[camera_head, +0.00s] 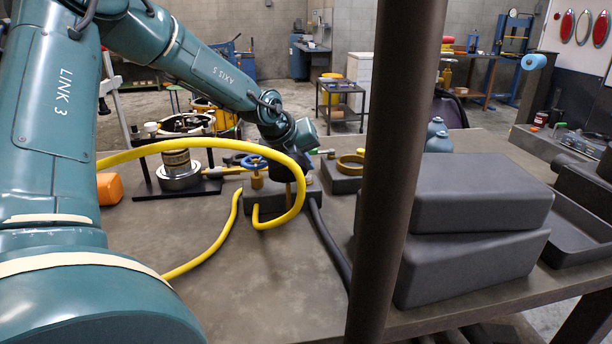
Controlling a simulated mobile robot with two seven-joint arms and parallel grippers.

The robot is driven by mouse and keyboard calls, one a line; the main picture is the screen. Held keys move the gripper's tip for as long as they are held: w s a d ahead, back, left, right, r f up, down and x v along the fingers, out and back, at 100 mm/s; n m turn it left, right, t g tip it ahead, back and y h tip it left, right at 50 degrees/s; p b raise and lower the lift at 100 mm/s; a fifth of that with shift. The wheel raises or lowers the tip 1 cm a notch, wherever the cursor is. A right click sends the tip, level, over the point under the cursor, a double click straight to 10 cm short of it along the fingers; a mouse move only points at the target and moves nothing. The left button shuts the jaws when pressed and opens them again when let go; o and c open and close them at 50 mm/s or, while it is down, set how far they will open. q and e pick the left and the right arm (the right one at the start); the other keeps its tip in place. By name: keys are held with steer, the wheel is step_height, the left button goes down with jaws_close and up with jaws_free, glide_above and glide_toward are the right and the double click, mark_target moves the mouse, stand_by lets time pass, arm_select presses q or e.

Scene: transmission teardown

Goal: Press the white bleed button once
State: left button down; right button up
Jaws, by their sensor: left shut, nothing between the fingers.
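My left arm reaches in from the upper left. Its dark left gripper (291,168) points down over the right part of a dark block (262,203) on the workbench. It is shut, with nothing seen in it. A blue handwheel valve (254,162) stands on the block, left of the gripper. I cannot make out the white bleed button; the gripper and the yellow hose (216,142) cover part of the block. Whether the fingertips touch anything is too small to tell. My right gripper is not in view.
A dark post (390,180) crosses the view right of the block. Two stacked grey cases (470,225) stand behind it. A black hose (328,240) runs forward from the block. An orange item (110,188) lies at left. The front middle of the bench (255,285) is clear.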

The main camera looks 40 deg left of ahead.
arm_select(q)
steer(key=shift+s+f+b, duration=0.2)
steer(key=shift+f, duration=0.3)
steer(key=shift+s+f+b, duration=0.15)
steer(key=shift+s+f, duration=0.05)
steer(key=shift+f, duration=0.3)
steer(key=shift+w+d+r, duration=0.1)
steer(key=shift+d+r, duration=0.05)
steer(key=shift+r, duration=0.45)
step_height(320, 180, up, 4)
steer(key=shift+d+r+p, duration=0.15)
steer(key=shift+r+p, duration=0.05)
steer(key=shift+p, duration=0.75)
steer(key=shift+r, duration=0.7)
